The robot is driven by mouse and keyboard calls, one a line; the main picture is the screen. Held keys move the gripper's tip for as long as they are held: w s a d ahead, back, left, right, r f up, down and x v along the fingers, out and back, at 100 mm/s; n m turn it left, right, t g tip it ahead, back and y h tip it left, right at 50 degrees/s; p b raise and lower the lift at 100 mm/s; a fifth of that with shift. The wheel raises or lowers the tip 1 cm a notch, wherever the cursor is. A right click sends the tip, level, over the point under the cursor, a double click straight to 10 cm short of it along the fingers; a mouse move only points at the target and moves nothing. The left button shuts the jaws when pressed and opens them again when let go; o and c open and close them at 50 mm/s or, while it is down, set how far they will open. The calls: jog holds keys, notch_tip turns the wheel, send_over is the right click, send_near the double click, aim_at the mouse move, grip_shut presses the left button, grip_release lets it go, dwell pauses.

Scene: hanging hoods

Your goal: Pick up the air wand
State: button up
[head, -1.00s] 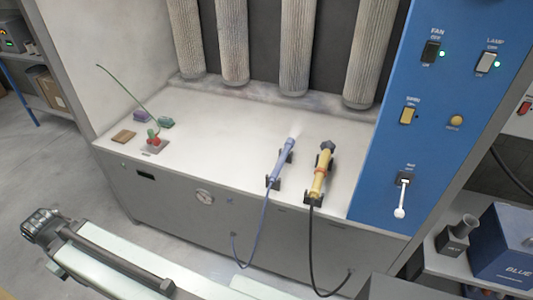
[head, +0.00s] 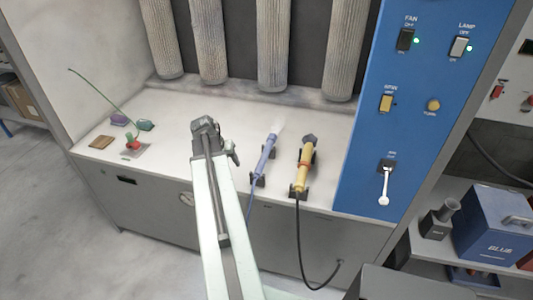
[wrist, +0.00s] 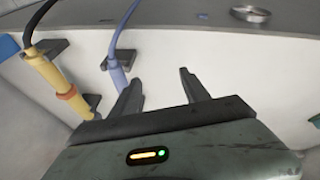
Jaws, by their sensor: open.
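Two wand-like tools rest in dark cradles on the white bench. The blue-violet one (head: 264,155) has a blue hose and a pale plume at its tip; it looks like the air wand. The yellow one (head: 305,162) has an orange band and a black hose. In the wrist view, the blue-violet wand (wrist: 117,72) is just left of my fingers and the yellow one (wrist: 52,82) is farther left. My gripper (wrist: 158,86) is open and empty, its fingers apart from both wands. In the head view, the gripper end (head: 207,130) is left of the blue-violet wand.
A blue control panel (head: 408,145) stands at the right. Ribbed grey hoods (head: 277,45) hang at the back. A round gauge (wrist: 251,14) is on the bench front. The bench between is clear.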

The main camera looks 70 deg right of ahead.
jog(key=m, duration=0.2)
send_near(260, 163)
notch_tip(260, 163, down, 2)
jog(key=shift+s+f+g, duration=0.1)
jog(key=shift+f+g, duration=0.15)
jog(key=shift+g, duration=0.15)
jog(key=b+x, duration=0.2)
jog(key=shift+d+f+b, duration=0.1)
jog(key=shift+f+b, duration=0.3)
jog(key=shift+f, duration=0.05)
jog(key=b+x, duration=0.4)
jog(key=x, duration=0.1)
jog(key=shift+w+d+r, duration=0.1)
jog(key=shift+w+d, duration=0.15)
jog(key=shift+d, duration=0.2)
jog(key=shift+r, duration=0.2)
grip_shut()
